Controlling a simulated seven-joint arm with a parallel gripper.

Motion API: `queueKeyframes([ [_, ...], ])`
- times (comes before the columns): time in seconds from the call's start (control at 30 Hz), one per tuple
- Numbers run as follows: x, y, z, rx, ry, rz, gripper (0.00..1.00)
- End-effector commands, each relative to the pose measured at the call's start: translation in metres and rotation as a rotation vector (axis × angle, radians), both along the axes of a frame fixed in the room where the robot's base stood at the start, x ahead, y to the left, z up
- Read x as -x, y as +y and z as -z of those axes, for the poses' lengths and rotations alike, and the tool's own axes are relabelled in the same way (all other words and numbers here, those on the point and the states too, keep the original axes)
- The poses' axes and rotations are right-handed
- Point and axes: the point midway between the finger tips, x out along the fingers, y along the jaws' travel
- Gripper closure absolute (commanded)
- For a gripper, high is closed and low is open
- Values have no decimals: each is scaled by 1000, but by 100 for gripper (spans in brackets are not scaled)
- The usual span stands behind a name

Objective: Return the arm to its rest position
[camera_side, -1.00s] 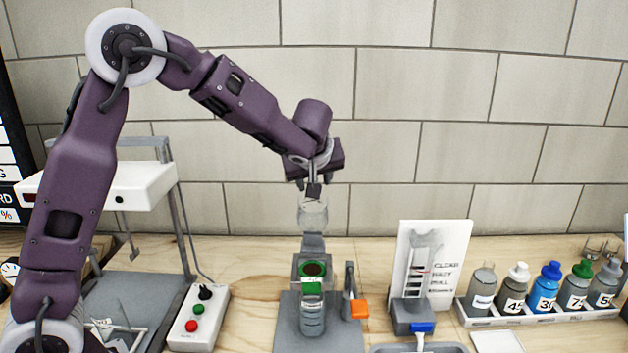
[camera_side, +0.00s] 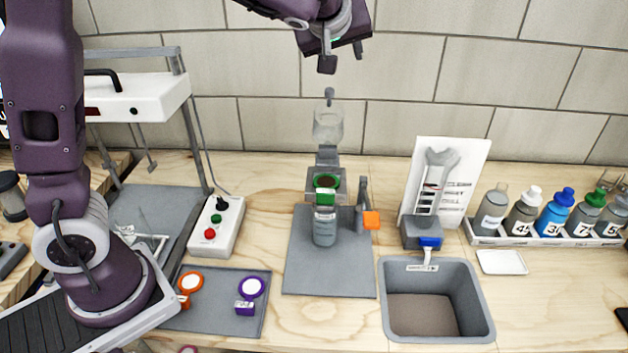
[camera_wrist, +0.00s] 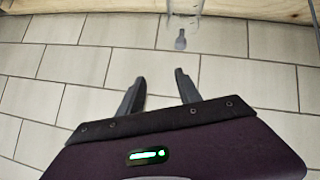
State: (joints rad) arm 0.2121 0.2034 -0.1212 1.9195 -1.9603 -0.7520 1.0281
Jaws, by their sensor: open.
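My gripper (camera_side: 342,57) is at the top centre of the side view, high above the bench and in front of the tiled wall. Its two dark fingers stand apart with nothing between them. The wrist view also shows the open gripper (camera_wrist: 160,78) with tile behind it. Below it in the side view, a clear glass vessel (camera_side: 328,126) tops a grey stand, apart from the fingers. A green-ringed filter holder (camera_side: 326,182) sits lower on the stand. The upper part of my arm is cut off by the frame.
A grey sink (camera_side: 388,300) is at front right, with a bottle rack (camera_side: 545,240) beyond it. A grey tray (camera_side: 215,322) holds orange-ringed and purple-ringed filters. A control box (camera_side: 218,228) and a white press-like frame (camera_side: 140,98) stand at left. The air around my gripper looks clear.

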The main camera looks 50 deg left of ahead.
Motion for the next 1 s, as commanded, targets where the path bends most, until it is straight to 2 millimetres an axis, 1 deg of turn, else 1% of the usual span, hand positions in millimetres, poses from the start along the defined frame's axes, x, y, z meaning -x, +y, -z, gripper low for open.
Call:
queueKeyframes([
  [0.03,-3,-10,-38,3,-123,100,59],
  [0.07,-1,-23,-64,9,-203,188,59],
  [0.1,9,-45,-92,14,-284,322,59],
  [0.13,23,-64,-106,15,-321,428,59],
  [0.17,41,-83,-114,15,-334,531,59],
  [0.2,71,-105,-113,12,-319,660,59],
  [0.23,97,-119,-105,6,-284,748,59],
  [0.27,123,-128,-93,-3,-233,820,59],
  [0.3,157,-134,-71,-15,-149,891,59],
  [0.33,181,-134,-54,-27,-80,928,59],
  [0.37,203,-131,-36,-38,-8,951,59],
  [0.4,231,-124,-13,-55,83,965,59],
  [0.47,266,-109,16,-81,210,963,59],
  [0.5,286,-97,32,-95,282,947,59],
  [0.6,320,-74,58,-125,411,905,59],
  [0.7,336,-61,70,-140,471,878,59],
  [0.73,338,-60,71,-141,478,874,59],
  [1.0,338,-60,71,-142,481,875,59],
])
